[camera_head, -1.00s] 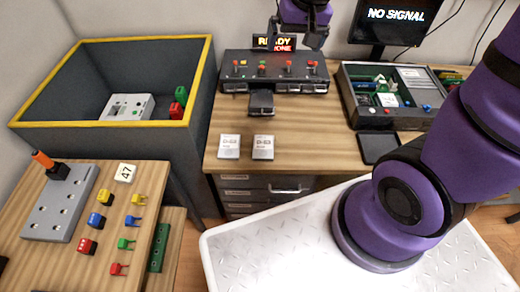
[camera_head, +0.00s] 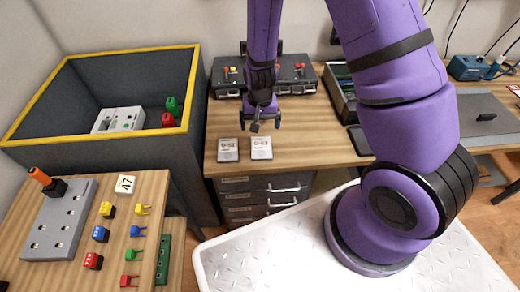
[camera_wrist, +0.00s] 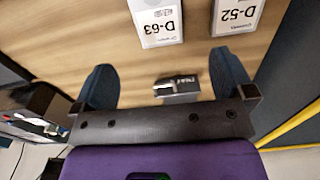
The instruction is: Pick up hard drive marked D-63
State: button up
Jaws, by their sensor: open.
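The hard drive marked D-63 (camera_head: 261,150) lies flat on the wooden desk near its front edge, the right one of two pale drives in the head view. Its label shows upside down in the wrist view (camera_wrist: 156,22). The drive marked D-52 (camera_head: 228,150) lies beside it, with a small gap; it also shows in the wrist view (camera_wrist: 236,14). My gripper (camera_head: 264,124) is open and empty above the desk, just behind D-63 in the head view. In the wrist view its two dark fingers (camera_wrist: 160,80) are spread wide, with both drives beyond the fingertips.
A small dark block with a metallic face (camera_wrist: 177,89) shows between my fingers, below them. A black switch panel (camera_head: 296,76) stands behind. A grey bin with a yellow rim (camera_head: 85,145) is left of the desk. An open case (camera_head: 340,98) stands right, partly hidden by my arm.

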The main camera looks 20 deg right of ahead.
send_over(261, 147)
jog(key=f, duration=0.5)
jog(key=shift+w+f, duration=0.15)
jog(key=shift+w, duration=0.05)
jog(key=shift+s+f, duration=0.2)
jog(key=shift+f, duration=2.45)
jog(key=c, duration=1)
